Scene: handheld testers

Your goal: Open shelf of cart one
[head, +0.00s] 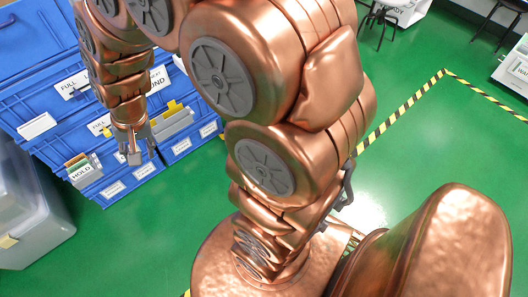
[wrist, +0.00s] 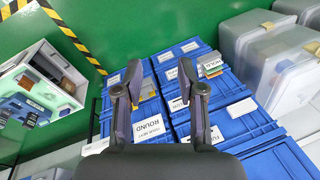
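My gripper (head: 137,150) hangs in front of the stacked blue crates (head: 40,70) at the left of the head view. In the wrist view my gripper (wrist: 160,78) has its two dark fingers well apart, with nothing between them. The blue crates (wrist: 240,122) lie beyond the fingers, with white labels, some reading ROUND and HOLD. A white open-fronted unit (wrist: 75,98) with dark devices inside stands at the left of the wrist view; I cannot tell whether it is cart one's shelf.
A small holder labelled HOLD (head: 82,172) and a grey bin (head: 175,122) sit at the crate fronts. Clear plastic boxes (head: 30,215) stand lower left. Yellow-black tape (head: 400,112) marks the green floor, which is open in the middle. White furniture (head: 515,70) stands far right.

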